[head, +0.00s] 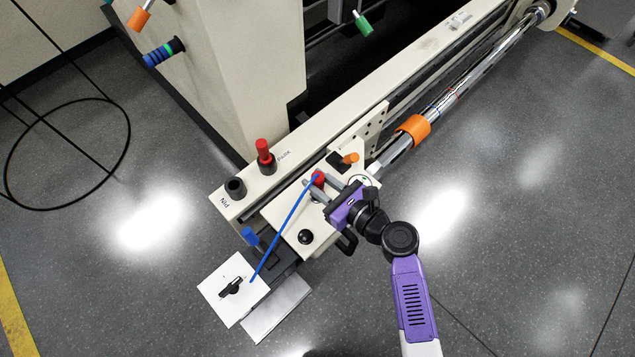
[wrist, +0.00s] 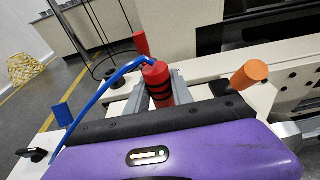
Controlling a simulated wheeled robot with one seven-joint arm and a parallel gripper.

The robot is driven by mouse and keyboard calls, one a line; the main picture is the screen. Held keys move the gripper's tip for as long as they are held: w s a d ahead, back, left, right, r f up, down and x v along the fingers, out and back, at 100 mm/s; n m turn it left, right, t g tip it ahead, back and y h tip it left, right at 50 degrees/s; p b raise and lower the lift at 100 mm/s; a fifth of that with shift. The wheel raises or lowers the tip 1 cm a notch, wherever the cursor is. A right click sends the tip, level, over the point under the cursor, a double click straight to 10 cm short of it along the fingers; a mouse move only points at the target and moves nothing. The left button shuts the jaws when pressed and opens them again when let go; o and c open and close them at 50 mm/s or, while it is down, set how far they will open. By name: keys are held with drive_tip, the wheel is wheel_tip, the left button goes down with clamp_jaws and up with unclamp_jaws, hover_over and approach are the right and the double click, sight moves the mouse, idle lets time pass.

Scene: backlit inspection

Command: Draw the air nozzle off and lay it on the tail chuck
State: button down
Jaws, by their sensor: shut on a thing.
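The air nozzle (head: 318,178) is a red cylinder with a thin blue hose from its top. In the wrist view the nozzle (wrist: 157,78) has black bands and stands roughly upright between the grey fingers. My gripper (head: 321,187) is shut on it; its fingers also show in the wrist view (wrist: 159,92). The cream block at the near end of the chrome shaft looks like the tail chuck (head: 322,226); the nozzle and gripper are over its top. My gripper body hides the nozzle's lower end, so I cannot tell whether it is seated or lifted.
The blue hose (head: 286,223) runs to a white plate (head: 213,283) with a black valve handle. A red pin (head: 264,152) stands by PARK; a dark socket (head: 235,187) is by PIN. A blue handle (head: 250,237), orange knob (head: 350,158) and black knob (head: 306,237) stick up nearby.

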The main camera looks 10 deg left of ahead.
sight(318, 176)
drive_tip(key=shift+r+p, duration=1.7)
drive_tip(key=shift+r, duration=0.05)
idle(0.4)
drive_tip(key=s+d+r+m+t+h+p, duration=0.2)
drive_tip(key=d+r+m+h+p, duration=0.1)
drive_tip(key=d, duration=0.5)
drive_tip(key=s+d+r+m+t+h+p, duration=0.2)
drive_tip(key=d+r+m+h+p, duration=0.2)
drive_tip(key=d, duration=0.4)
drive_tip(key=s+d+r+m+t+h+p, duration=0.1)
drive_tip(key=s+d+r+m+h+p, duration=0.1)
drive_tip(key=d+r+h+p, duration=0.3)
drive_tip(key=d+m+p, duration=0.1)
drive_tip(key=d, duration=0.3)
drive_tip(key=shift+s+r+t, duration=0.25)
drive_tip(key=shift+s+t, duration=0.05)
drive_tip(key=shift+t, duration=0.1)
drive_tip(key=shift+d, duration=0.1)
